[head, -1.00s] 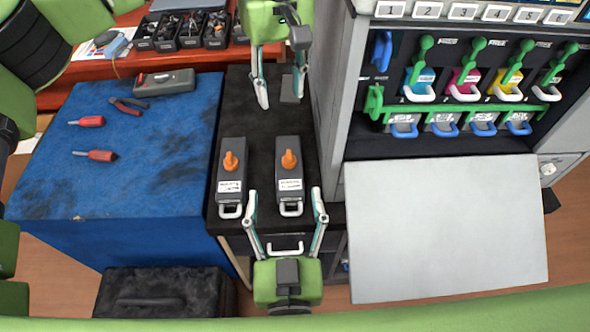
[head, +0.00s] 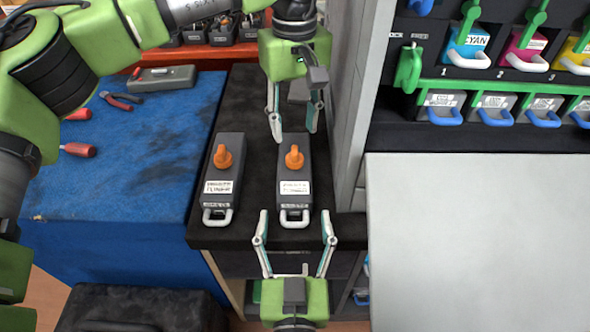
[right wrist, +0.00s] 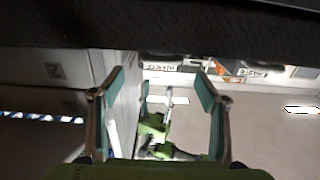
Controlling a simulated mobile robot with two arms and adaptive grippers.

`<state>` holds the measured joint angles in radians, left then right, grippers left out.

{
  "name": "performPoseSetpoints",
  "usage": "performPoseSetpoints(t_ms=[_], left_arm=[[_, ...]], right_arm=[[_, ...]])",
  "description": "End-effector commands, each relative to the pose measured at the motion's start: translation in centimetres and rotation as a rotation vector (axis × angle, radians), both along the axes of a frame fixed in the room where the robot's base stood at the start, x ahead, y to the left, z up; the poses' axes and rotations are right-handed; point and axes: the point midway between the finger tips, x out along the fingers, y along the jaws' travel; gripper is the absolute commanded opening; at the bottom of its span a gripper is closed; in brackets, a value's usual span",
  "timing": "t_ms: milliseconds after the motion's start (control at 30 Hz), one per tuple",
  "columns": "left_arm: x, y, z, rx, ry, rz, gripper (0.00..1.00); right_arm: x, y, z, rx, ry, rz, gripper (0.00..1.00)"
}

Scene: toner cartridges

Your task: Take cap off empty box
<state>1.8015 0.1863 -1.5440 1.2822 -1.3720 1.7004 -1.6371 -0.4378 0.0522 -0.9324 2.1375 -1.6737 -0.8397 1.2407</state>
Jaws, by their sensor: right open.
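Two dark toner boxes lie side by side on the black counter, each with an orange cap on top and a white front handle: the left box (head: 227,170) with its cap (head: 223,158), the right box (head: 294,173) with its cap (head: 294,158). Their labels are too blurred to tell which is empty. My left gripper (head: 295,136) is open, fingers down, at the far end of the right box; nothing shows between its fingers. My right gripper (head: 295,213) is open in front of the right box, its fingertips either side of the handle. It also shows open in the right wrist view (right wrist: 158,80).
A grey printer with toner slots (head: 490,105) and a light panel (head: 480,230) stands to the right. A blue-covered table (head: 120,200) with pliers (head: 121,101) and screwdrivers (head: 77,150) is on the left. A small grey block (head: 298,90) is behind my left gripper.

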Motion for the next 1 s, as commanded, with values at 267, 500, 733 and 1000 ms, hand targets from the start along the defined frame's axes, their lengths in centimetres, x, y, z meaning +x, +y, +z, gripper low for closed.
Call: performPoseSetpoints(t_ms=[267, 500, 733, 1000], left_arm=[[0.0, 0.0, 0.0, 0.000, 0.000, 0.000, 0.39], [0.0, 0.0, 0.0, 0.000, 0.000, 0.000, 0.39], [0.0, 0.0, 0.0, 0.000, 0.000, 0.000, 0.39], [0.0, 0.0, 0.0, 0.000, 0.000, 0.000, 0.39]], right_arm=[[5.7, 0.0, 0.2, 0.002, -0.004, -0.002, 0.68], [9.5, 0.0, 0.1, 0.000, -0.003, -0.001, 0.68], [11.1, 0.0, 0.0, 0.001, 0.000, -0.001, 0.68], [11.2, 0.0, 0.0, 0.001, 0.000, 0.000, 0.68]])
